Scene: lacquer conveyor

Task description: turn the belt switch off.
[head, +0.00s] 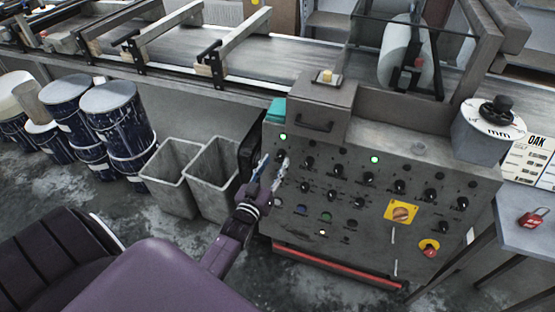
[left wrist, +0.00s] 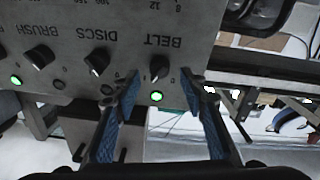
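The belt switch (left wrist: 159,67) is a small black knob on the grey control panel (head: 365,215), beside the word BELT, which appears upside down in the left wrist view. The green lamp (left wrist: 157,96) next to it is lit. My left gripper (left wrist: 163,82) is open, with its blue-padded fingers on either side of the knob and visible gaps to it; whether it has reached knob depth is unclear. My right gripper is not in view.
A yellow-plated switch (head: 401,211) and red button (head: 430,248) are lower right. Grey bins (head: 172,178) stand left, below the conveyor (head: 270,58).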

